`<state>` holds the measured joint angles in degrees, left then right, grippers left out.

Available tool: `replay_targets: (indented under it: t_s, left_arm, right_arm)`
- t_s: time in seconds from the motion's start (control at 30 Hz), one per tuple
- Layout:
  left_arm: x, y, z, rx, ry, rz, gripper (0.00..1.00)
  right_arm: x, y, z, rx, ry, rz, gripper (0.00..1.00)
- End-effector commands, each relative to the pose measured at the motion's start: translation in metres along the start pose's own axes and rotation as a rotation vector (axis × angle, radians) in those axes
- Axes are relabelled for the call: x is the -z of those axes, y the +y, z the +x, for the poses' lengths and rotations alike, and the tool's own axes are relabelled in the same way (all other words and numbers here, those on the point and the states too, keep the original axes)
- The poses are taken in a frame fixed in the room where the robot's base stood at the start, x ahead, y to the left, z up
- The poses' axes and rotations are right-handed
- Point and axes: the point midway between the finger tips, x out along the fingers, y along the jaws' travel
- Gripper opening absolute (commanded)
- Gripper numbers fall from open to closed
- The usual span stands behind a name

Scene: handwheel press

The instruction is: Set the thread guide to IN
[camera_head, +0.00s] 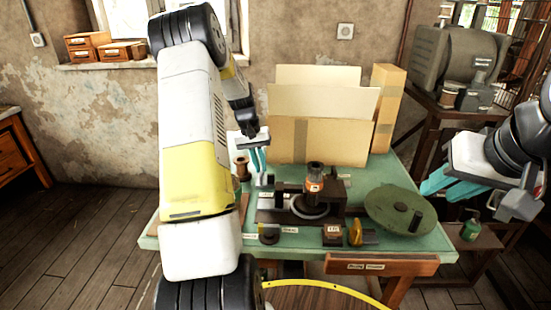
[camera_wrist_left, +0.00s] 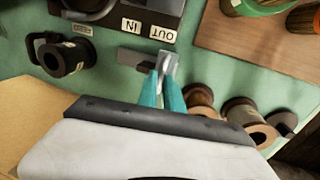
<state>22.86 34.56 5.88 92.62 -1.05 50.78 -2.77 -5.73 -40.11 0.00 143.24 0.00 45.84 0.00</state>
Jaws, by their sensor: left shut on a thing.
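The thread guide (camera_wrist_left: 170,63) is a small silver upright piece beside a grey rail (camera_wrist_left: 128,54) on the green table. It stands by the OUT label (camera_wrist_left: 163,34); the IN label (camera_wrist_left: 131,26) is to its left, both upside down in the left wrist view. My left gripper (camera_wrist_left: 163,85) is shut on the guide, its teal fingers partly covering it. In the head view my left gripper (camera_head: 258,163) reaches down at the table's left part, beside the dark machine base (camera_head: 330,205). My right gripper (camera_head: 452,188) hangs at the right, away from the guide; its finger gap is unclear.
Spools (camera_wrist_left: 245,115) stand close right of the left fingers in the wrist view. A black ring-handled part (camera_wrist_left: 65,57) lies left. A green handwheel disc (camera_head: 385,208) is at the table's right, with cardboard boxes (camera_head: 315,140) behind.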

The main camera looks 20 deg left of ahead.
Motion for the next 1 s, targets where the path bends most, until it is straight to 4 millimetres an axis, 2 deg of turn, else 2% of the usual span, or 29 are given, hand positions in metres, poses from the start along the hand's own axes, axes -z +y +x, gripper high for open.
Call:
replay_targets:
  t_s: [0.2, 0.5, 0.6, 0.93, 0.97, 1.0]
  left_arm:
    - [0.001, 0.007, 0.001, 0.0, 0.001, 0.003, 0.0]
    - [0.0, 0.07, 0.013, 0.0, 0.001, 0.005, 0.0]
    - [0.0, 0.08, 0.015, 0.0, 0.002, 0.003, 0.0]
    - [0.0, 0.085, 0.016, -0.003, 0.002, 0.001, 0.0]
    - [0.0, 0.085, 0.016, -0.004, 0.002, 0.002, 0.14]
    - [0.0, 0.085, 0.016, -0.004, 0.002, 0.002, 0.22]
  right_arm:
    - [0.0, 0.0, 0.0, 0.0, 0.0, 0.0, 0.33]
    - [0.0, 0.0, 0.0, 0.0, 0.0, 0.0, 0.33]
    - [0.0, 0.0, 0.0, 0.0, 0.0, 0.0, 0.33]
    - [0.0, 0.0, 0.0, 0.0, 0.0, 0.0, 0.33]
    - [0.0, 0.0, 0.0, 0.0, 0.0, 0.0, 0.33]
    - [0.0, 0.0, 0.0, 0.0, 0.0, 0.0, 0.33]
